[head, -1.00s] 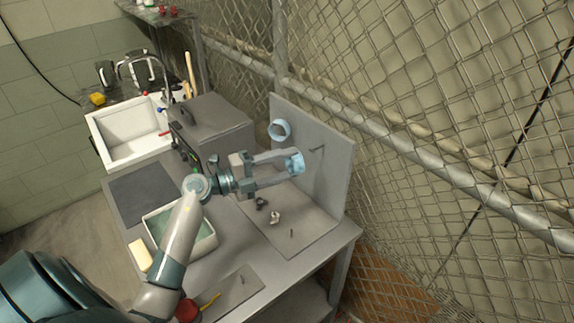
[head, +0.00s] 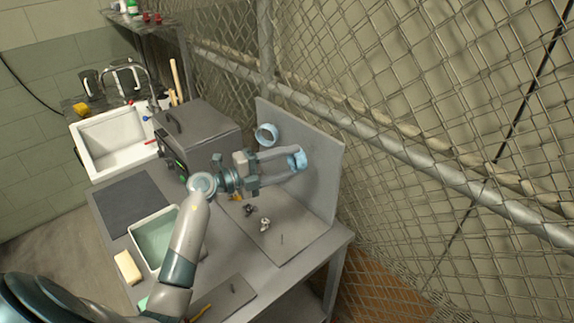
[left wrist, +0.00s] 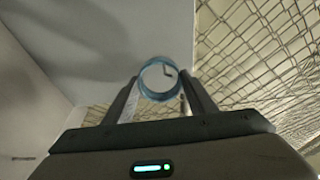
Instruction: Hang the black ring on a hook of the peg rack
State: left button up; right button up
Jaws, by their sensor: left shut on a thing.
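My left gripper (head: 296,160) is shut on a light blue ring (head: 299,158) and holds it in front of the upright grey board of the peg rack (head: 322,185). In the left wrist view the ring (left wrist: 160,97) sits between the two fingers, its opening facing the camera. A small bent hook (left wrist: 168,71) shows through the opening; I cannot tell whether it passes into the ring. A second light blue ring (head: 266,134) hangs on the board, to the left. No ring that looks black is clear. My right gripper is not in view.
Small dark and pale fittings (head: 264,224) lie on the rack's base. A grey box (head: 200,130), a green-lined tray (head: 154,238), a yellow block (head: 128,267) and a white sink (head: 90,140) are to the left. A chain-link fence (head: 430,130) stands behind the rack.

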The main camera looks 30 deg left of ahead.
pick_arm(q)
jog(key=shift+w+d+f+b, duration=0.1)
jog(key=shift+w+d+b, duration=0.15)
jog(key=shift+w, duration=0.25)
jog(key=shift+w+d+f+b, duration=0.1)
jog(key=shift+w+b, duration=0.25)
jog(key=shift+w, duration=0.15)
jog(key=shift+w+d+f, duration=0.2)
jog(key=shift+w+f, duration=0.15)
jog(key=shift+w, duration=0.3)
jog(key=shift+d+f, duration=0.1)
jog(key=shift+f, duration=0.25)
jog(key=o, duration=1.1)
jog(key=shift+w, duration=0.1)
jog(key=shift+r, duration=0.1)
